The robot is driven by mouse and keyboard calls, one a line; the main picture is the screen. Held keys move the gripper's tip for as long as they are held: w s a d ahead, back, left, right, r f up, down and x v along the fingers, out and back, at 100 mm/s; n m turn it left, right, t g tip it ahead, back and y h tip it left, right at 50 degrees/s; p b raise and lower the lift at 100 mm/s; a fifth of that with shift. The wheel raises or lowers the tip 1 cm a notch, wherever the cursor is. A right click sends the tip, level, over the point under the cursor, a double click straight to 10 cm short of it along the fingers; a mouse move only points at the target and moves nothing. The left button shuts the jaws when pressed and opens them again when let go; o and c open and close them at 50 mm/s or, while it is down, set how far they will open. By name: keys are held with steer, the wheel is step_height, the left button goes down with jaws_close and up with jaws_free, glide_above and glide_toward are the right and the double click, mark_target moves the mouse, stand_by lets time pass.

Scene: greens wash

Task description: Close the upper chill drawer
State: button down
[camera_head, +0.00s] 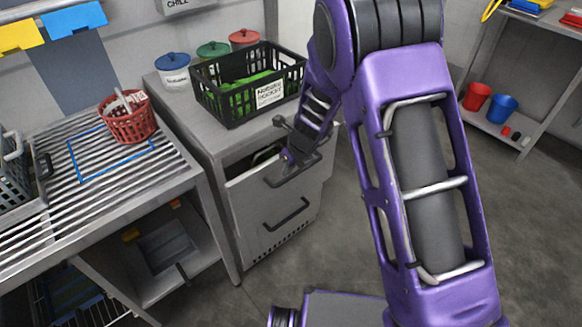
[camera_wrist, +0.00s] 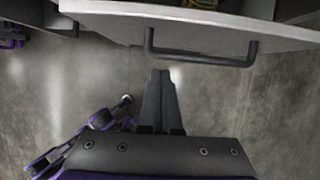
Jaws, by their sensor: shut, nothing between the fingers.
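The upper chill drawer (camera_head: 245,191) is pulled partly out of the grey cabinet under the counter, with a dark gap showing behind its front. Its pale front panel (camera_wrist: 205,27) and dark bar handle (camera_wrist: 200,55) cross the top of the wrist view. My gripper (camera_head: 287,157) is at the drawer front, close to its handle (camera_head: 293,173). In the wrist view my gripper's fingers (camera_wrist: 160,73) are together and empty, pointing at the drawer front just below the left part of the handle. I cannot tell whether they touch it.
A lower handle (camera_head: 287,214) is on the cabinet below. A black crate (camera_head: 232,104) with greens and several lidded tubs stand on the counter. A red basket (camera_head: 128,124) sits on the ribbed drainboard (camera_head: 100,185) to the left. The floor (camera_head: 345,230) before the cabinet is clear.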

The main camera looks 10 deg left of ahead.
mark_target(275, 170)
steer(key=b+x, duration=0.1)
steer(key=x, duration=0.5)
steer(key=shift+f, duration=0.15)
steer(key=shift+w+a, duration=0.8)
steer(key=shift+a, duration=0.1)
steer(key=shift+w+a+r, duration=0.25)
steer(key=shift+w+a, duration=0.3)
steer(key=shift+r, duration=0.1)
